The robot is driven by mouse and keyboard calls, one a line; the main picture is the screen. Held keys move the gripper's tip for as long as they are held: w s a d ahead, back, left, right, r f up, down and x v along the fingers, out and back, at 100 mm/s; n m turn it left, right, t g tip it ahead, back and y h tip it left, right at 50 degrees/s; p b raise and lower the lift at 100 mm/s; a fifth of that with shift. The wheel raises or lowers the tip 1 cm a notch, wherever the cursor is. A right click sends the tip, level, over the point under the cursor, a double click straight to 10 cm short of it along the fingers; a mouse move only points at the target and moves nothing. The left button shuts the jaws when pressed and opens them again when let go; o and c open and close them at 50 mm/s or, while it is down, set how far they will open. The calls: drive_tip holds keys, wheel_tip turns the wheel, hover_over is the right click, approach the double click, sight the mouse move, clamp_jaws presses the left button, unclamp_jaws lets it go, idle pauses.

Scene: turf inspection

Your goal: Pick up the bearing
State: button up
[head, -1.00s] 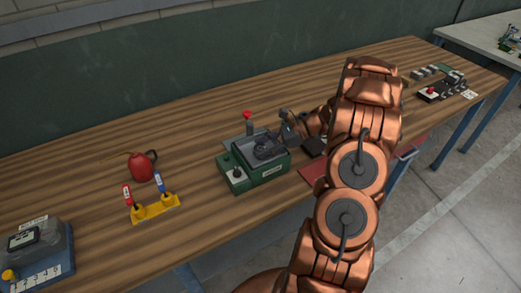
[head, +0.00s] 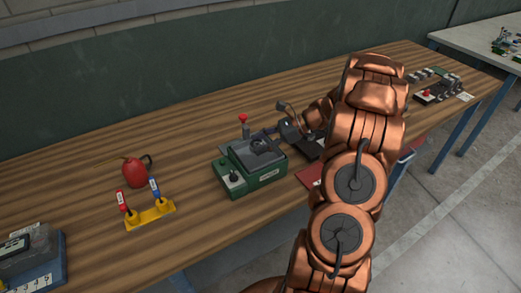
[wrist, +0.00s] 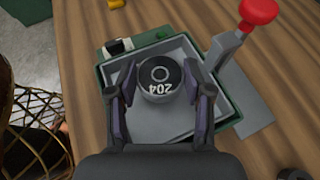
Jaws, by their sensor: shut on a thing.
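The bearing (wrist: 160,78) is a dark round piece with a grey hub and a pale face marked 204, upside down in the wrist view. It sits within the outline of the grey tray (wrist: 185,130) on the green machine (head: 262,180). My gripper (wrist: 161,70) has one dark finger on each side of the bearing and is shut on it. I cannot tell whether the bearing touches the tray floor. In the head view my gripper (head: 268,138) reaches in from the right over the tray, and the bearing is hard to make out there.
A red-knobbed lever (wrist: 258,12) rises close beside the tray. A red oil can (head: 136,172) and a yellow holder (head: 150,215) with red and blue pieces stand to the left. A blue-based box (head: 40,270) is at the front left. Bare wood lies between them.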

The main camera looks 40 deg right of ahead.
drive_tip(key=s+a+r+b, duration=0.1)
drive_tip(key=s+a+b, duration=0.3)
drive_tip(key=s, duration=1)
drive_tip(key=shift+s+a+r, duration=0.15)
drive_tip(key=shift+s+a, duration=0.15)
drive_tip(key=shift+a, duration=0.55)
drive_tip(key=shift+w, duration=0.1)
drive_tip(key=w+a+r+m+t+h, duration=0.1)
drive_tip(key=w+a+r+m+t, duration=0.15)
drive_tip(key=w, duration=0.75)
drive_tip(key=w+a+r+m+t+h, duration=0.1)
drive_tip(key=w+a+r, duration=0.15)
drive_tip(key=w, duration=0.65)
drive_tip(key=w+a+r+m+t+h, duration=0.3)
drive_tip(key=w+a+m+h, duration=0.2)
drive_tip(key=w+a, duration=0.5)
drive_tip(key=shift+w+a+r+m+h, duration=0.2)
drive_tip(key=shift+a+r+m+h, duration=0.05)
drive_tip(key=shift+a+m+h, duration=0.1)
